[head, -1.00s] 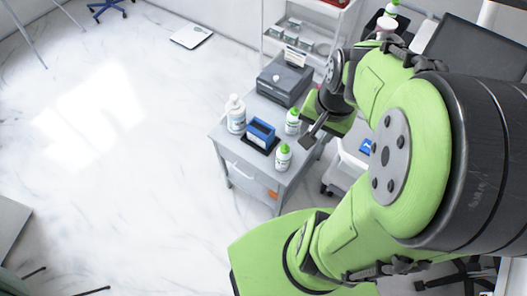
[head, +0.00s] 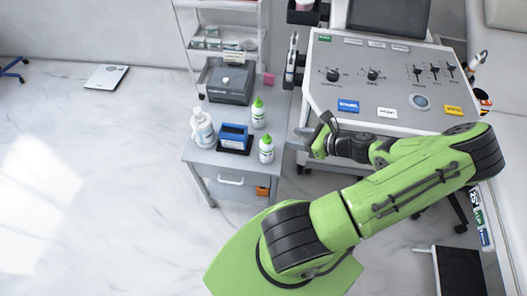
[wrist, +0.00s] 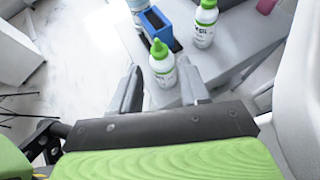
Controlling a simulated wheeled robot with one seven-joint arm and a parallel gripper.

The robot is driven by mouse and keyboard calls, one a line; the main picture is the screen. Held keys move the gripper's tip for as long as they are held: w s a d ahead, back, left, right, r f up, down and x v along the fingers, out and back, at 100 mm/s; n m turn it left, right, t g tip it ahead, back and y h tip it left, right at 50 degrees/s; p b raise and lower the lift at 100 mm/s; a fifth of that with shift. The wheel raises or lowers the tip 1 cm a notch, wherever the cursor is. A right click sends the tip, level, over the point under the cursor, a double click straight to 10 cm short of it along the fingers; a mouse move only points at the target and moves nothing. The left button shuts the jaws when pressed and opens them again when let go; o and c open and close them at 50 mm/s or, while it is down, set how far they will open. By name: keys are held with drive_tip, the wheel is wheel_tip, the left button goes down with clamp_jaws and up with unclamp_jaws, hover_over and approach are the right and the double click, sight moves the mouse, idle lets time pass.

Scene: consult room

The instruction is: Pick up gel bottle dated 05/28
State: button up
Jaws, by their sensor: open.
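Two white bottles with green caps stand on the grey cabinet top in the head view: a front bottle (head: 266,151) and a rear bottle (head: 258,116). In the wrist view the front bottle (wrist: 162,70) stands upright between and beyond my fingertips, and the rear bottle (wrist: 204,27) is further off to the right. Their labels are too small or blurred to read a date. My gripper (head: 306,132) is beside the cabinet's right edge, apart from the bottles. In the wrist view my gripper (wrist: 160,78) is open and empty.
A dark grey device (head: 231,82) sits at the back of the cabinet top (head: 215,160). A console (head: 385,105) is close on the right.

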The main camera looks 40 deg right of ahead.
sight(268, 136)
drive_tip(key=b+x, duration=0.1)
drive_tip(key=x, duration=0.3)
drive_tip(key=b+x, duration=0.1)
drive_tip(key=x, duration=0.4)
drive_tip(key=b+x, duration=0.1)
drive_tip(key=x, duration=0.3)
drive_tip(key=shift+a+f+b, duration=0.3)
drive_tip(key=shift+b, duration=0.1)
drive_tip(key=shift+w+f, duration=0.15)
drive_tip(key=shift+w, duration=0.25)
drive_tip(key=shift+s, duration=0.1)
clamp_jaws()
